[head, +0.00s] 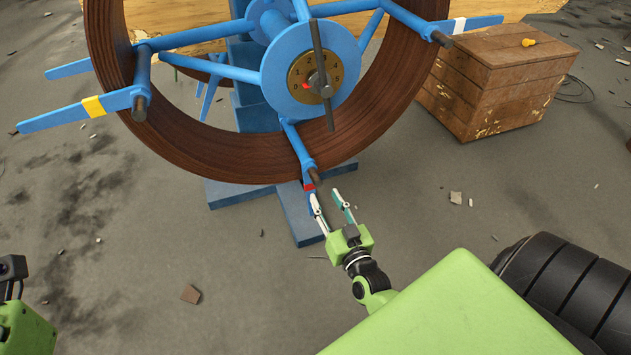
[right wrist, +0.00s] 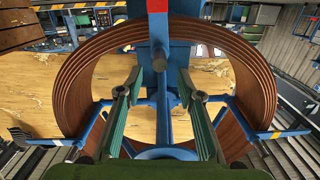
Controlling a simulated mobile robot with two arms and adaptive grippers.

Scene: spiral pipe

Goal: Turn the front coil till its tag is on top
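The front coil (head: 240,150) is brown ribbed pipe on a blue reel, facing me; it also shows in the right wrist view (right wrist: 262,75). The reel's spokes end in arms with coloured bands: yellow (head: 94,106) at left, white (head: 459,25) at right, red (head: 309,187) at the bottom. The red band also shows at the top of the right wrist view (right wrist: 157,5). My right gripper (head: 326,194) is open just below the coil, its left finger overlapping the red-banded arm in the head view. Contact cannot be told.
A dial (head: 315,77) with numbers and a dark bar sits on the hub. A blue stand foot (head: 298,218) is on the floor below. The floor at lower left is mostly clear.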

